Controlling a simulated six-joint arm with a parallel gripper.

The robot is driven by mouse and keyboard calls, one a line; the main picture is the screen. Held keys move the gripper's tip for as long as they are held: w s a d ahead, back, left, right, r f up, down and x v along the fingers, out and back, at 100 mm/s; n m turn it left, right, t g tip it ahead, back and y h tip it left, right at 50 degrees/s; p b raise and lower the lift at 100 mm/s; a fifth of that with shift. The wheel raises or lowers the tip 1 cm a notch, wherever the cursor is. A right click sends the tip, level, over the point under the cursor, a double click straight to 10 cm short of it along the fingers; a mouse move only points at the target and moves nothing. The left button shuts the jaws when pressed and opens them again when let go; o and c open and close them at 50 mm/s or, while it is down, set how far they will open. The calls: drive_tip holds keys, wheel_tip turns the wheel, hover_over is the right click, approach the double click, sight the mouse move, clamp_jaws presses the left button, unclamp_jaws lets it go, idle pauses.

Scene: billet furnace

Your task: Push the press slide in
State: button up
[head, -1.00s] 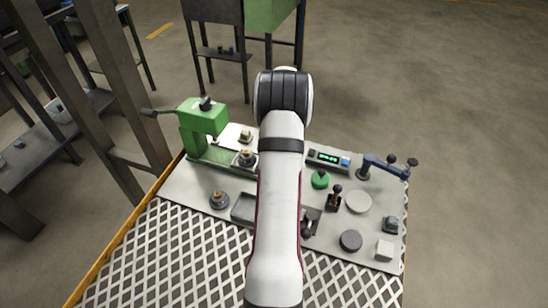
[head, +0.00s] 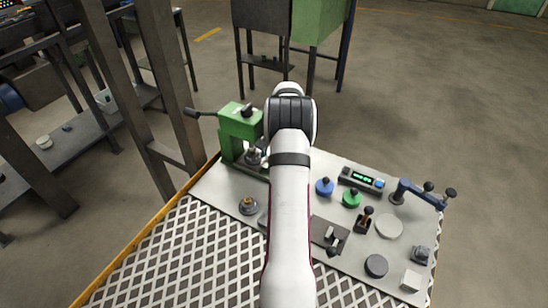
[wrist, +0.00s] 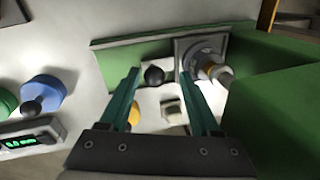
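The green press (head: 240,122) stands at the back left corner of the table. Its green body and base rail also show in the wrist view (wrist: 268,92). A grey square piece (wrist: 187,44) with a light cylinder sits against the rail. My gripper (wrist: 160,73) is open over the press area. A black ball knob (wrist: 153,75) shows between its fingertips, with no clear contact. A yellow piece and a pale block (wrist: 172,110) show between the fingers, farther down. In the head view my arm hides the gripper and part of the press base.
A brass-topped piece (head: 248,205) stands front of the press. Mesh covers the table's front.

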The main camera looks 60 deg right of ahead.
drive_tip(key=s+r, duration=0.3)
drive_tip(key=r, duration=1.2)
drive_tip(key=shift+a+r, duration=0.25)
drive_tip(key=shift+a, duration=0.1)
drive_tip(key=shift+s, duration=0.1)
drive_tip(key=w+a+r+n+y, duration=0.1)
drive_tip(key=w+a+r+n, duration=0.15)
drive_tip(key=a, duration=0.55)
drive_tip(key=w+a+r+n, duration=0.2)
drive_tip(key=w+a, duration=0.2)
drive_tip(key=a, duration=0.5)
drive_tip(key=s+a+r+n+g, duration=0.15)
drive_tip(key=a+n, duration=0.25)
drive_tip(key=a, duration=1.3)
drive_tip(key=s+a+f+n, duration=0.2)
drive_tip(key=s+a+n, duration=0.1)
drive_tip(key=s+a, duration=0.4)
drive_tip(key=s+a+f+n+y, duration=0.1)
drive_tip(key=s+a+f+n, duration=0.2)
drive_tip(key=s+a, duration=0.4)
drive_tip(key=s+g, duration=0.1)
drive_tip(key=s, duration=0.1)
drive_tip(key=shift+s+a+f, duration=0.15)
drive_tip(key=shift+s+a, duration=0.25)
